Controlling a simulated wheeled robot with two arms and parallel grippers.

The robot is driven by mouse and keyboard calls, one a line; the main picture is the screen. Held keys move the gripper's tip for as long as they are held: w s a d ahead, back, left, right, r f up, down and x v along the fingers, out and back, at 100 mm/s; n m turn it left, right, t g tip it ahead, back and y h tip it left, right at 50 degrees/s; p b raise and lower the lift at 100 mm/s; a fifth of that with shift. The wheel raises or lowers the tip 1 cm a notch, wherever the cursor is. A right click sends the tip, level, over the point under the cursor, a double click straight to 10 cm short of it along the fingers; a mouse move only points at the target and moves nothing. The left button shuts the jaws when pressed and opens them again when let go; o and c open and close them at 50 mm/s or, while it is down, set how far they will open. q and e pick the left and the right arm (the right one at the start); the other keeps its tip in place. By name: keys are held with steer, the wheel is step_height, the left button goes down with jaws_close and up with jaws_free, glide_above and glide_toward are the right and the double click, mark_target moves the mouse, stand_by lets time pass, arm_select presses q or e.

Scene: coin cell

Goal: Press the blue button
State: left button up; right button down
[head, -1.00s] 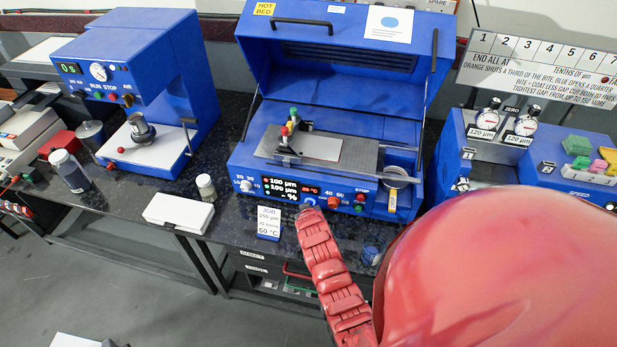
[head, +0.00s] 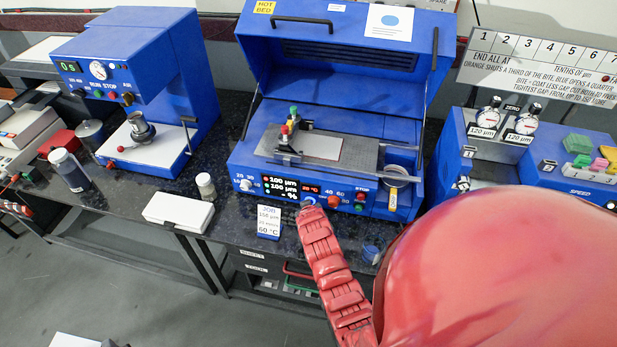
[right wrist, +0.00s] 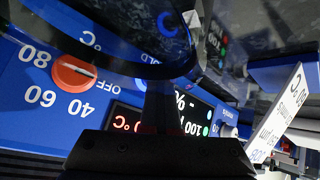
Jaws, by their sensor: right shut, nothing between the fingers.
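The blue button (head: 309,200) is on the front panel of the open blue hot-bed machine, right of its lit display. My right gripper (head: 308,208), red, comes up from below with its tip at the button and partly covers it. I cannot tell whether they touch.
A red knob (head: 333,201) sits right of the button and also shows in the right wrist view (right wrist: 73,72). A white job card (head: 269,221) stands before the panel at left. A white box (head: 178,212) and small jar (head: 205,186) are further left on the dark bench.

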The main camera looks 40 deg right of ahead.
steer(key=shift+r, duration=0.15)
steer(key=s+a, duration=0.1)
steer(key=s+a+b, duration=0.1)
steer(key=a, duration=0.1)
steer(key=s+a+b, duration=0.1)
steer(key=shift+s+a+f, duration=0.2)
steer(key=shift+s+f, duration=0.05)
steer(key=shift+s, duration=0.1)
steer(key=shift+s+a+r, duration=0.2)
stand_by(0.6)
